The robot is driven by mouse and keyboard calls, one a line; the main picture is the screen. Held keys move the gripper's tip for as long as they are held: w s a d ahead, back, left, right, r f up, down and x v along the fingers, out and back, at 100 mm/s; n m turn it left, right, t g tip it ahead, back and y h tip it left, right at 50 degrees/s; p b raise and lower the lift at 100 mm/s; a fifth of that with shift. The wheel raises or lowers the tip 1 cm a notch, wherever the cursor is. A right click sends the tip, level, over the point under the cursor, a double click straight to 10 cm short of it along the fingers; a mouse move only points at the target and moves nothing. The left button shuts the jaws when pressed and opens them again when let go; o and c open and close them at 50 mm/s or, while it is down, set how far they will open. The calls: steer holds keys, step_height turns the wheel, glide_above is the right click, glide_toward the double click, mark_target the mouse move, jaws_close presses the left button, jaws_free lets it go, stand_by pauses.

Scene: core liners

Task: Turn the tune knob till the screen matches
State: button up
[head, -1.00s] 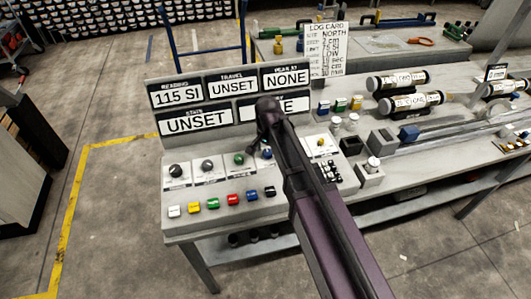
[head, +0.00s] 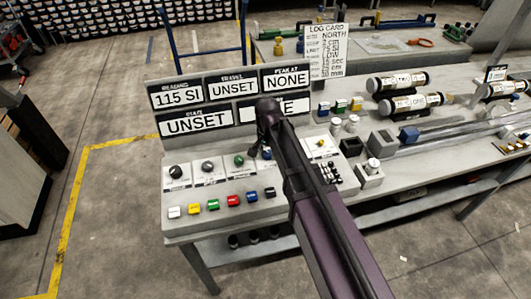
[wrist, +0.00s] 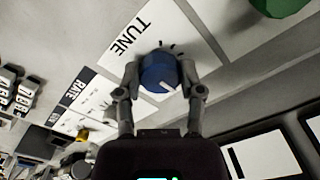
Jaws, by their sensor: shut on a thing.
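The blue tune knob (wrist: 158,72) sits on a white panel plate marked TUNE in the wrist view, its white pointer line toward the lower right. My gripper (wrist: 161,80) is shut on it, one finger on each side. In the head view the knob (head: 267,153) is partly hidden by my gripper (head: 259,148). The reading screen (head: 177,96) shows 115 SI. The travel screen (head: 233,88) shows UNSET, the peak screen (head: 286,79) NONE and the state screen (head: 196,123) UNSET. My arm covers most of another screen, leaving an E visible.
A log card (head: 327,50) stands behind the screens, with NORTH and 75 SI among its lines. Coloured buttons (head: 213,204) line the front. Core tubes (head: 412,103) lie at right.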

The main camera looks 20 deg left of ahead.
steer(key=n, duration=1.1)
stand_by(0.5)
steer(key=o, duration=1.2)
steer(key=shift+a, duration=0.1)
steer(key=shift+c, duration=0.2)
steer(key=shift+r, duration=0.1)
